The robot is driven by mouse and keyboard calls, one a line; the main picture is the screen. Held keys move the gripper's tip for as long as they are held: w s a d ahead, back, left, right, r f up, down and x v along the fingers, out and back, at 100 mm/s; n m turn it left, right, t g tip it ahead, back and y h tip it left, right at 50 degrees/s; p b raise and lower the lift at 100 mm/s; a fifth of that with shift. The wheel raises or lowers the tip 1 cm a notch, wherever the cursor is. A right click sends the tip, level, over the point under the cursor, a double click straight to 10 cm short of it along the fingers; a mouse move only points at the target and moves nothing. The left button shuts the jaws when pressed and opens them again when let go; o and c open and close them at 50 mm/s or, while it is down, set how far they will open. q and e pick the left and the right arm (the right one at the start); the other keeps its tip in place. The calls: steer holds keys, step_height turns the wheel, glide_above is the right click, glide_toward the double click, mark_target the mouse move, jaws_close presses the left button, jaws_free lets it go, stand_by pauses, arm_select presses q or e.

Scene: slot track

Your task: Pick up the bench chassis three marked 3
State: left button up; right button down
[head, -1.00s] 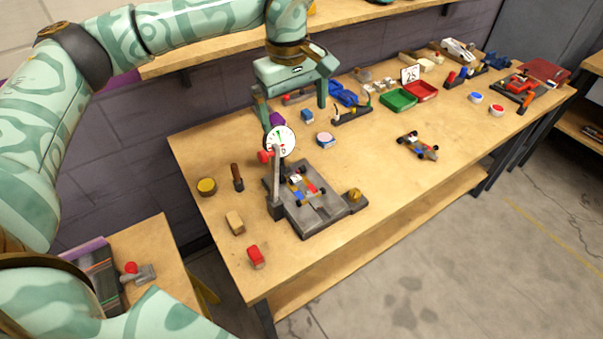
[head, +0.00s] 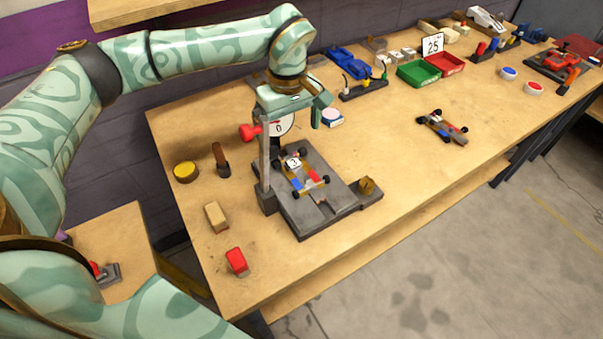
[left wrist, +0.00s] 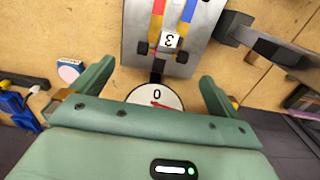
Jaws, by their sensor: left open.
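The bench chassis marked 3 (head: 303,175) is a small car frame with black wheels and red, blue and yellow parts. It lies on a grey fixture plate (head: 327,207) at the table's near left. In the left wrist view its number block (left wrist: 170,41) shows upside down at the top. My left gripper (head: 290,112) is open and empty, above and behind the chassis, its body covering part of a white dial reading 0 (head: 283,125). The dial shows between the fingers in the left wrist view (left wrist: 155,97). My right gripper is out of view.
The fixture's upright post (head: 264,168) with a red knob (head: 250,132) stands left of the chassis. A second chassis (head: 442,127) lies to the right. A red block (head: 236,261) and a tan block (head: 216,217) lie at left. Table between the two chassis is clear.

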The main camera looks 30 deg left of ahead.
mark_target(291, 154)
arm_select(q)
steer(key=shift+f, duration=0.65)
steer(key=f, duration=0.1)
steer(key=f+b, duration=0.1)
steer(key=f, duration=0.1)
steer(key=s+f+b, duration=0.1)
steer(key=f, duration=0.1)
steer(key=shift+d+f, duration=0.15)
steer(key=shift+d, duration=0.15)
steer(key=shift+w+f, duration=0.1)
steer(key=c, duration=1.1)
steer(key=shift+c, duration=0.2)
